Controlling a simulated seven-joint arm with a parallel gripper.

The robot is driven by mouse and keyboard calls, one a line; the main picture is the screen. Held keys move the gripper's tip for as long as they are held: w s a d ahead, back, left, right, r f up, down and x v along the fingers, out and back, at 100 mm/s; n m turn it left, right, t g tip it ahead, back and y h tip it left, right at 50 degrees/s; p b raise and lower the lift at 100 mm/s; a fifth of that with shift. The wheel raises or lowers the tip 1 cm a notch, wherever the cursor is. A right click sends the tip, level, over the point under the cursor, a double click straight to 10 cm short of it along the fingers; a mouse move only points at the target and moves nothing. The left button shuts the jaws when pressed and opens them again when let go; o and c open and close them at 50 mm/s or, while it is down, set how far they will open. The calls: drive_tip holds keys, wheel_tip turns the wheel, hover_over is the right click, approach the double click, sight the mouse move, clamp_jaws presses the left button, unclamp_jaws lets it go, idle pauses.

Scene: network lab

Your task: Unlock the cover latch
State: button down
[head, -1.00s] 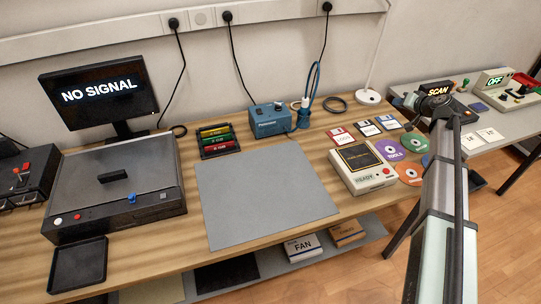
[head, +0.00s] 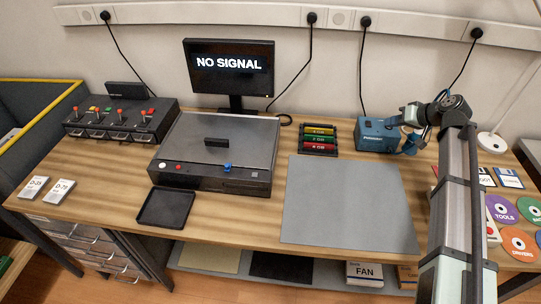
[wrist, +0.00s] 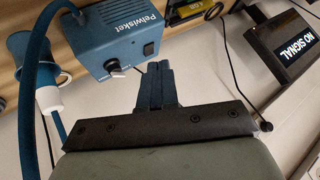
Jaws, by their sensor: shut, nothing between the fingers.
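The grey case (head: 258,182) stands on the bench with its flat cover (head: 252,133) down. A black handle (head: 216,143) sits on the cover. A small blue latch (head: 227,168) is at the case's front edge; its exact setting is too small to tell. My gripper (head: 404,113) is well to the right of the case, above the blue soldering station. In the wrist view its dark fingers (wrist: 157,72) are together and hold nothing. The case and latch are not in the wrist view.
A soldering station (head: 376,135) stands near my gripper; it also shows in the wrist view (wrist: 117,40). A monitor (head: 229,68) stands behind the case. A black tray (head: 151,221) lies in front of it. The grey mat (head: 345,215) is bare.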

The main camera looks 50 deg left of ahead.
sight(228, 166)
drive_tip(key=s+a+r+n+g+h, duration=0.1)
drive_tip(key=s+a, duration=0.5)
drive_tip(key=s, duration=0.6)
drive_tip(key=s+a+n+g+h, duration=0.2)
drive_tip(key=s+a, duration=0.4)
drive_tip(key=s, duration=0.7)
drive_tip(key=s+a+r+n+g+h, duration=0.1)
drive_tip(key=s+a+n, duration=0.4)
drive_tip(key=s, duration=0.7)
drive_tip(key=shift+s+a+r+n+g+h, duration=0.2)
drive_tip(key=shift+a+r+n+g+h, duration=0.3)
drive_tip(key=shift+a+g, duration=0.55)
drive_tip(key=shift+f, duration=0.15)
drive_tip(key=x, duration=1)
drive_tip(key=shift+d+f, duration=0.1)
drive_tip(key=shift+f, duration=0.1)
drive_tip(key=shift+s+d, duration=0.1)
drive_tip(key=shift+s, duration=1.1)
drive_tip(key=shift+s+f, duration=0.15)
drive_tip(key=shift+s, duration=0.6)
